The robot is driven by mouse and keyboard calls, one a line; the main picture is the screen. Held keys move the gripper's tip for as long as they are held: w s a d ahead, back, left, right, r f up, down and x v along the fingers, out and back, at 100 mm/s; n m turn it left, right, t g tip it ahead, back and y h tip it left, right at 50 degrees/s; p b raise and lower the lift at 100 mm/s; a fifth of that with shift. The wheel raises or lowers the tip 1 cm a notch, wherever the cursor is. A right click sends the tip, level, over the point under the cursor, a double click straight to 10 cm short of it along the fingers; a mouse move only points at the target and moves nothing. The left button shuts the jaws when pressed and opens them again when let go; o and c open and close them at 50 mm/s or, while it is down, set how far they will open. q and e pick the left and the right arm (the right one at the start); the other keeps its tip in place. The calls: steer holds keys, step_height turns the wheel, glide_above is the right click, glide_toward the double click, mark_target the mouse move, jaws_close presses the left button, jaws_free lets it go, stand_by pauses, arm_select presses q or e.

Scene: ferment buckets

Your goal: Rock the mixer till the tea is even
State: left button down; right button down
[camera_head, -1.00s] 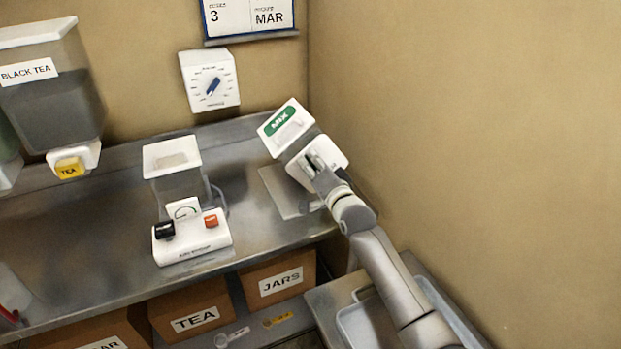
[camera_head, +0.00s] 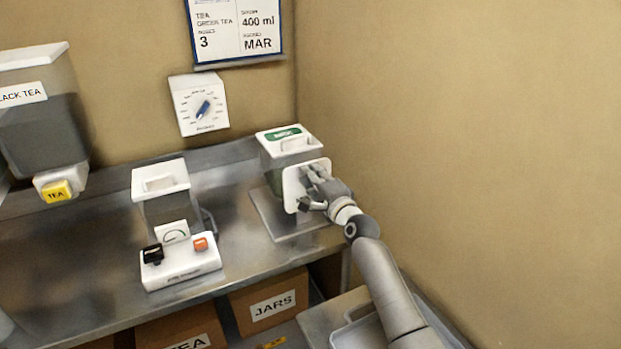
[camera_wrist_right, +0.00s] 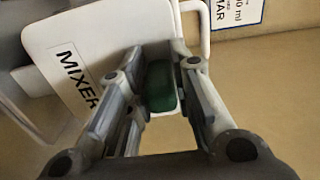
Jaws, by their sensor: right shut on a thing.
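The mixer (camera_head: 286,155) stands on a metal base plate at the right end of the counter. It has a white lid with a green label, a clear body with green contents, and a white side plate, and looks about upright. My right gripper (camera_head: 312,188) is shut on the mixer at that side plate. In the right wrist view, the plate marked MIXER (camera_wrist_right: 85,60) is close, and a dark green part (camera_wrist_right: 159,84) shows between the fingers of my right gripper (camera_wrist_right: 152,62). How even the tea is cannot be made out. My left gripper is not in view.
A white-lidded device (camera_head: 180,262) with black and red buttons stands left of the mixer. A black tea dispenser (camera_head: 45,130) is further left. A dial (camera_head: 200,104) and a board (camera_head: 237,28) hang on the wall. Boxes, one marked JARS (camera_head: 270,303), sit below. The right wall is close to my arm.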

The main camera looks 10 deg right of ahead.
stand_by(0.4)
steer(key=c, duration=1.3)
jaws_free()
steer(key=v, duration=1.2)
